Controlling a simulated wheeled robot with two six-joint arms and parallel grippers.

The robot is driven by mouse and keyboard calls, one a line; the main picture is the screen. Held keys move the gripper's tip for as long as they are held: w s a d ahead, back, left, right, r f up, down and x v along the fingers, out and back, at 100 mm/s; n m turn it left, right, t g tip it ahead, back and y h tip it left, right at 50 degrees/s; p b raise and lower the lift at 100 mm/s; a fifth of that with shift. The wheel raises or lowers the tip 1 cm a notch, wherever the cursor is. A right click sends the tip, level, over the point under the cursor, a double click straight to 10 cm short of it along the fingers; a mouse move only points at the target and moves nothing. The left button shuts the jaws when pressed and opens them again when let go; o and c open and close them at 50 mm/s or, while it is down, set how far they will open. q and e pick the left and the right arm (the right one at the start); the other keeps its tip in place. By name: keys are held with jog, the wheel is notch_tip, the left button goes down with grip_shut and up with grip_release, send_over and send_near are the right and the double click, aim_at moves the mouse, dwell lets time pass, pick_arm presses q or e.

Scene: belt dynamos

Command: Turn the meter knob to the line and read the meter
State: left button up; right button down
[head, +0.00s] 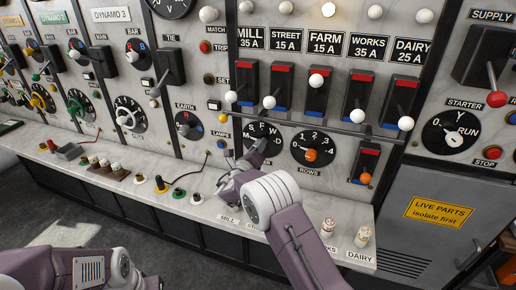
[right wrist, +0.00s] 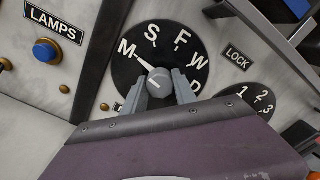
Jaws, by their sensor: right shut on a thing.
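The meter knob (right wrist: 158,82) is grey and sits at the middle of a black dial (right wrist: 178,38) lettered M, S, F, W, D. My right gripper (right wrist: 159,88) has its two fingers shut on the knob's sides. A white pointer mark beside the knob points up-left, towards M. In the head view the same dial (head: 273,130) is partly covered by my right gripper (head: 257,148). A round meter (head: 172,5) is cut off at the top edge; its reading cannot be seen. My left arm shows at the lower left, but its gripper does not.
An orange rows knob (head: 311,155) is right of the dial. Line switches with white balls stand above, labelled MILL to DAIRY. The blue lamps button (right wrist: 46,50) is to the left. Small fuses (head: 328,227) stand on the pale shelf (head: 205,207).

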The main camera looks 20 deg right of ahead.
jog(key=m+b, duration=0.3)
jog(key=b, duration=0.1)
jog(key=m+b, duration=0.3)
jog(key=b, duration=0.1)
jog(key=f+m+b, duration=0.1)
jog(key=m+b, duration=0.1)
jog(key=b, duration=0.2)
jog(key=shift+m, duration=0.4)
jog(key=m+b, duration=0.9)
jog(key=b, duration=0.1)
jog(key=shift+r+b, duration=0.15)
jog(key=shift+b, duration=0.15)
jog(key=m+b, duration=0.2)
jog(key=shift+m, duration=0.3)
jog(key=shift+r+m+b, duration=0.2)
jog(key=shift+m+b, duration=0.65)
jog(key=shift+m, duration=0.55)
jog(key=c, duration=1)
grip_release()
jog(key=shift+r, duration=0.1)
